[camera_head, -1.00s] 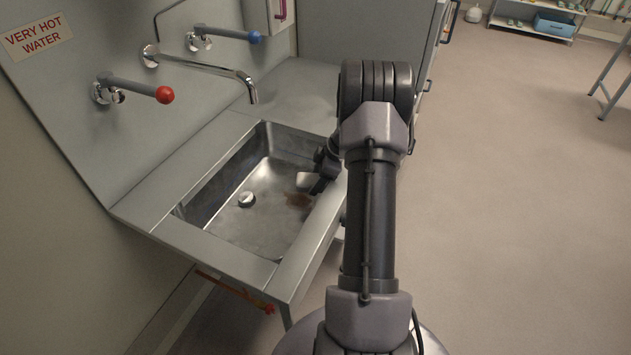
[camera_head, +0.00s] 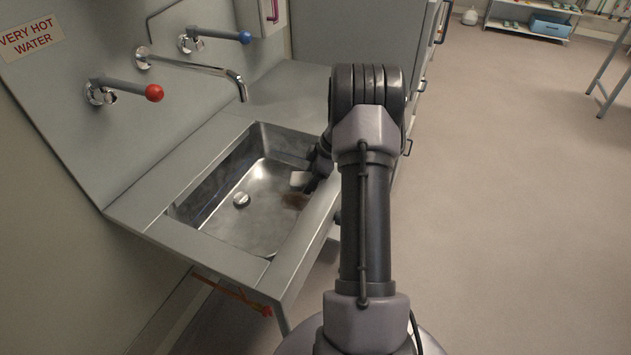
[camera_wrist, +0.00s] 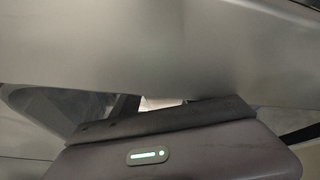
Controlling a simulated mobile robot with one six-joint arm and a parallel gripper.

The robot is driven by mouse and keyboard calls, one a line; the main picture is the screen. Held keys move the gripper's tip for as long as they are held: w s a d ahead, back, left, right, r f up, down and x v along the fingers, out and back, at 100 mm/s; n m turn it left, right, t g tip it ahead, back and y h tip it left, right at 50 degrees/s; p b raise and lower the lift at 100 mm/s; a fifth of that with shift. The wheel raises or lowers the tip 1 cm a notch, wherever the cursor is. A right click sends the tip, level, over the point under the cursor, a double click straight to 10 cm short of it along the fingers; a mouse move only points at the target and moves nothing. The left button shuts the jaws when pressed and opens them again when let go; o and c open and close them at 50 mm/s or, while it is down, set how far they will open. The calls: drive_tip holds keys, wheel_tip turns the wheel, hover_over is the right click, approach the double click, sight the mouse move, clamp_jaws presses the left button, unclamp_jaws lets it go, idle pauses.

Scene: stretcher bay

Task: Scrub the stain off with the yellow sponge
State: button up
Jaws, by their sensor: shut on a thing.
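The reddish-brown stain (camera_head: 293,201) is on the floor of the steel sink (camera_head: 250,225), towards its right side. My gripper (camera_head: 307,184) reaches down into the sink's right side, just beside and above the stain in the head view. It is shut on a small pale block, seemingly the sponge (camera_head: 300,179); its yellow colour is not clear. A pale sliver, perhaps the sponge (camera_wrist: 155,103), shows between dark gripper parts in the wrist view. My arm hides part of the sink's right edge. I cannot tell whether the block touches the sink floor.
The spout (camera_head: 240,92), red-knobbed lever (camera_head: 152,93) and blue-knobbed lever (camera_head: 243,38) project from the back panel over the sink side. The sink's raised rim surrounds the basin. Open floor (camera_head: 500,200) lies to the right.

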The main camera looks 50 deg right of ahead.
drive_tip(key=shift+y, duration=0.3)
drive_tip(key=a+f, duration=0.1)
drive_tip(key=f, duration=0.1)
drive_tip(key=a+f, duration=0.1)
drive_tip(key=f, duration=0.1)
drive_tip(key=shift+a+f, duration=0.1)
drive_tip(key=shift+a, duration=0.05)
drive_tip(key=shift+w, duration=0.35)
drive_tip(key=shift+g, duration=0.3)
drive_tip(key=w, duration=0.3)
drive_tip(key=w+a+f+b, duration=0.1)
drive_tip(key=w, duration=0.1)
drive_tip(key=shift+w+a, duration=0.1)
drive_tip(key=shift+w, duration=0.1)
drive_tip(key=shift+s+r, duration=0.1)
drive_tip(key=shift+r, duration=0.05)
drive_tip(key=w, duration=0.4)
drive_tip(key=shift+w+a+f, duration=0.25)
drive_tip(key=shift+w+f, duration=0.1)
drive_tip(key=shift+w, duration=0.05)
drive_tip(key=shift+a+r, duration=0.1)
drive_tip(key=shift+r, duration=0.25)
drive_tip(key=shift+b, duration=0.35)
